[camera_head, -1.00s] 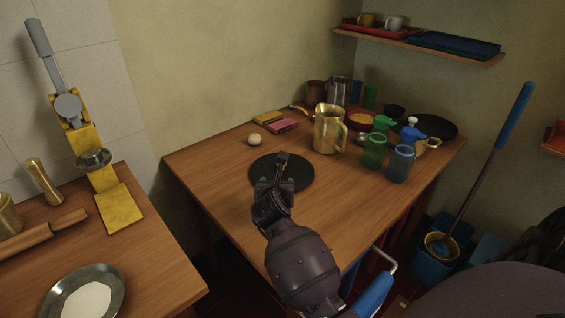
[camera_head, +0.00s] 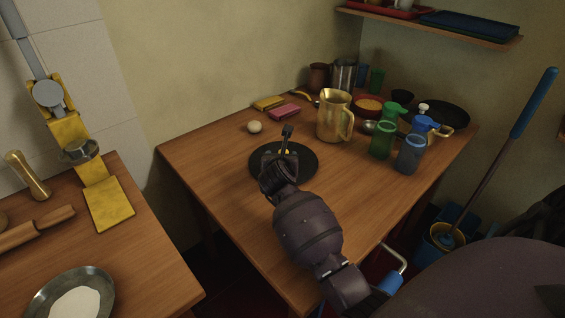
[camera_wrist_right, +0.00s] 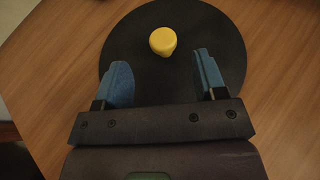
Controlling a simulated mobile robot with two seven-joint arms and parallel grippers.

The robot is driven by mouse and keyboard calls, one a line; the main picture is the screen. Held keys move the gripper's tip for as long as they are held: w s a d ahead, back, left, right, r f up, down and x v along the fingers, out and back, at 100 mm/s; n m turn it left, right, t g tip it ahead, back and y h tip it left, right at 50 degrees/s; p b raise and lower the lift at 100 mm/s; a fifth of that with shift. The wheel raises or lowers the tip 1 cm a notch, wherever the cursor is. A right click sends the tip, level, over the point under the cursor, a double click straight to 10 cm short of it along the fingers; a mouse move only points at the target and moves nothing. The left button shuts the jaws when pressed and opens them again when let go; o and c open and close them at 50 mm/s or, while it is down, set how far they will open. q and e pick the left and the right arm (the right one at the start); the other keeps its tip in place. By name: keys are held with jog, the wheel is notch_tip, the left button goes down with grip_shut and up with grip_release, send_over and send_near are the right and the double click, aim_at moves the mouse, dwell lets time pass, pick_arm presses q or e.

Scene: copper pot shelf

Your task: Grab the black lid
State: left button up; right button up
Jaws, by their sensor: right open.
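The black lid (camera_head: 304,166) lies flat on the wooden table as a round dark disc. In the right wrist view the black lid (camera_wrist_right: 226,32) shows a yellow knob (camera_wrist_right: 163,41) at its middle. My right gripper (camera_head: 286,142) is over the lid in the head view and hides part of it. In the right wrist view my right gripper (camera_wrist_right: 164,74) is open, with its two blue fingers apart and nothing between them. The knob lies just beyond the fingertips, between their lines. My left gripper does not show.
On the table (camera_head: 222,195), a white ball (camera_head: 254,127) and a pink sponge (camera_head: 285,111) lie behind the lid. A brass pitcher (camera_head: 333,116), a green jar (camera_head: 382,141) and a blue jar (camera_head: 409,155) stand to its right. The table's left part is clear.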

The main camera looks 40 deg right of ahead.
jog(key=x, duration=0.2)
jog(key=b+x, duration=0.1)
jog(key=x, duration=0.1)
jog(key=shift+s+f, duration=0.25)
jog(key=shift+f, duration=0.1)
jog(key=shift+w+d, duration=0.35)
jog(key=shift+w, duration=0.1)
jog(key=shift+r, duration=0.1)
jog(key=c, duration=1.1)
